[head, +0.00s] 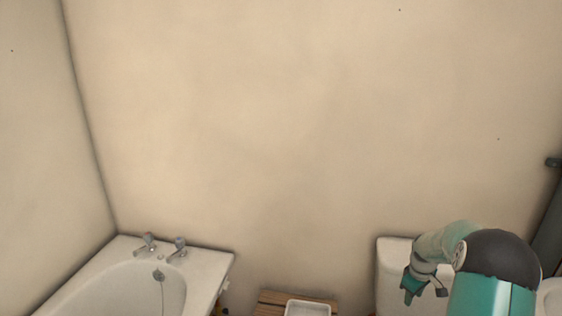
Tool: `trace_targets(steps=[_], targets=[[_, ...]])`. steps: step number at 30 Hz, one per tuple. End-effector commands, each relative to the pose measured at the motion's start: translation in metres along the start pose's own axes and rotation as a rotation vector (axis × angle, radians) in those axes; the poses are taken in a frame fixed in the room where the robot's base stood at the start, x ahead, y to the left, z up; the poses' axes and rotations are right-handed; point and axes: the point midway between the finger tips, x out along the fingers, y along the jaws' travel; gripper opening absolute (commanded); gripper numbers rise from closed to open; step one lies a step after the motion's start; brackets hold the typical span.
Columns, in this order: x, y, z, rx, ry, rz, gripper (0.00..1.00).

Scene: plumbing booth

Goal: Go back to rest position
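My gripper (424,288) is at the lower right of the head view, at the end of my bent teal and grey arm. It points downward in front of a white cistern-like block (388,258). The gripper is small and partly turned away, so I cannot tell whether its fingers are open or shut. I see no object clearly held in it.
A white bathtub (215,262) with two taps (163,245) stands at lower left. A white tray (308,308) sits on wooden slats (270,299) at bottom centre. A dark upright (550,235) and white basin edge (549,298) are at right. The wall above is bare.

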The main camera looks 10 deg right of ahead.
Motion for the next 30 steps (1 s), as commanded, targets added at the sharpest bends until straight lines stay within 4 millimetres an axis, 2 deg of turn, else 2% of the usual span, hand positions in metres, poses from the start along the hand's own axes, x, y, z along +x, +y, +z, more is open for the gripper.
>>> trace_targets(steps=[1, 6, 11, 15, 20, 24, 30], targets=[[-0.028, -0.01, -0.008, 0.007, 0.008, 0.019, 0.39], [-0.101, -0.051, -0.024, 0.051, 0.034, 0.059, 0.39], [-0.163, -0.095, -0.03, 0.097, 0.069, 0.091, 0.39], [-0.211, -0.137, -0.027, 0.14, 0.107, 0.11, 0.39], [-0.257, -0.186, -0.015, 0.193, 0.16, 0.123, 0.39], [-0.289, -0.229, 0.002, 0.243, 0.21, 0.121, 0.39], [-0.321, -0.287, 0.033, 0.31, 0.289, 0.101, 0.39]])
